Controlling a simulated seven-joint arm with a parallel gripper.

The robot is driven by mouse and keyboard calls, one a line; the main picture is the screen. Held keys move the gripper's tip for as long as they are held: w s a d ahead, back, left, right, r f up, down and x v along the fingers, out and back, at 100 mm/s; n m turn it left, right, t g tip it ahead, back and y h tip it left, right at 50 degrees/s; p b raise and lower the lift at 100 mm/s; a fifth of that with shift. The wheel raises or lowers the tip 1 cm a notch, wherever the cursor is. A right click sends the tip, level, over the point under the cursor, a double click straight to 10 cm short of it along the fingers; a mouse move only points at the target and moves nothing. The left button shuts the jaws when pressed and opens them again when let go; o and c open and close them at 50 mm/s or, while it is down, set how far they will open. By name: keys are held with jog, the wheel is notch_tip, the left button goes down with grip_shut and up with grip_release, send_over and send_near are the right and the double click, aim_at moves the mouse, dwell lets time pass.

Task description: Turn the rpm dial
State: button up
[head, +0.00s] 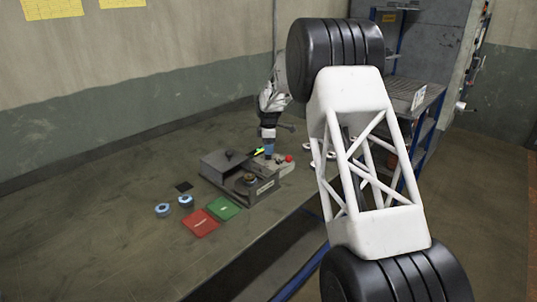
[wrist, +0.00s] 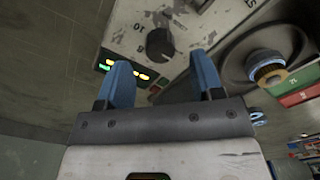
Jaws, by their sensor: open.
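The rpm dial is a black round knob (wrist: 160,43) on a worn pale control box (wrist: 125,28) in the wrist view. Numbers are printed around it, among them 10 and 8. My gripper (wrist: 160,78) has two blue fingers, open, with nothing between them. The knob lies just beyond the fingertips, between their lines, apart from them as far as I can tell. In the head view my gripper (head: 268,146) is low over the control box (head: 276,166), and the knob cannot be made out there.
Lit indicators (wrist: 122,70) sit by the left finger. A dark grinder housing (head: 228,166) stands beside the box, with a disc on a spindle (wrist: 268,70). Red (head: 200,223) and green (head: 223,208) mats and blue-rimmed discs (head: 186,202) lie nearer. The bench's left side is clear.

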aim_at(268, 156)
jog(key=shift+f, duration=1.8)
jog(key=c, duration=0.9)
jog(key=shift+c, duration=0.2)
